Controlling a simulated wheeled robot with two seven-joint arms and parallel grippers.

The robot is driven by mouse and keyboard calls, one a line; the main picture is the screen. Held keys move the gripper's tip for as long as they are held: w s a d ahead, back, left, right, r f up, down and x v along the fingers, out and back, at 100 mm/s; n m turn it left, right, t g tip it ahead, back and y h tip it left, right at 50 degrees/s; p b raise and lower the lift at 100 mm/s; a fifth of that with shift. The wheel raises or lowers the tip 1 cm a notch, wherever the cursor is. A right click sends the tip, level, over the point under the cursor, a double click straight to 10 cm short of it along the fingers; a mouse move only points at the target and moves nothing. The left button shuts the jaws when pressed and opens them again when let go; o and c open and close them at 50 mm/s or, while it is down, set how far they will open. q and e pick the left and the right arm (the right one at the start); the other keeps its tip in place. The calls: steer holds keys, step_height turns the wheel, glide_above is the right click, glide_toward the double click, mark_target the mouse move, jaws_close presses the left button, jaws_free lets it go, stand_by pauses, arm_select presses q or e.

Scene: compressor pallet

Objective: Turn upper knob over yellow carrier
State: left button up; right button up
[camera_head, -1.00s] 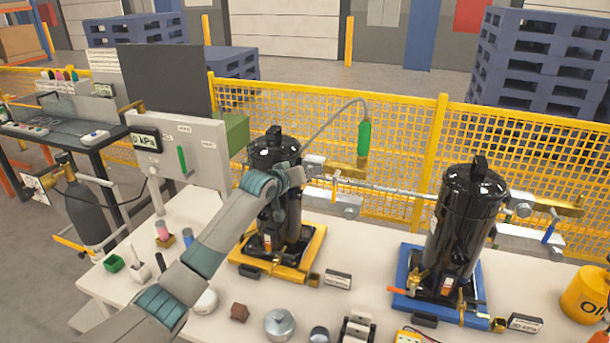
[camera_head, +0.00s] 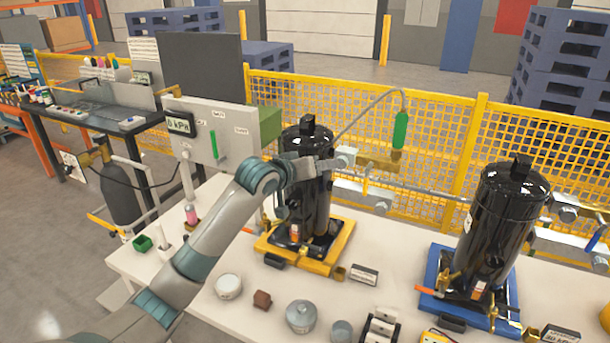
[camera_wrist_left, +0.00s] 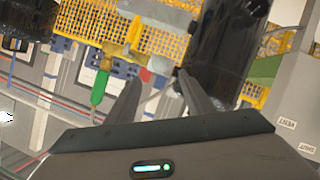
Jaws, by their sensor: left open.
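The black compressor (camera_head: 304,190) stands upright on the yellow carrier (camera_head: 338,252). A pale knob-like piece (camera_head: 346,155) sits to the right of its upper body, beside a brass fitting (camera_head: 382,162). My left gripper (camera_head: 328,164) reaches across the compressor's upper front, its tips close to this piece; contact cannot be told. In the left wrist view my left gripper (camera_wrist_left: 160,98) has its fingers apart, with the compressor (camera_wrist_left: 222,45) behind the right finger and a green handle (camera_wrist_left: 99,88) left of the left finger. My right gripper is out of view.
A second black compressor (camera_head: 492,230) stands on a blue carrier (camera_head: 430,285) to the right. A gauge box (camera_head: 228,135) stands left of the gripper. The green handle hangs from a hose (camera_head: 400,130). Jars and small blocks lie along the table's front; a yellow mesh fence runs behind.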

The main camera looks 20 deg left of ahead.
arm_select(q)
steer(key=b+v, duration=0.1)
steer(key=v, duration=0.5)
steer(key=shift+s, duration=0.3)
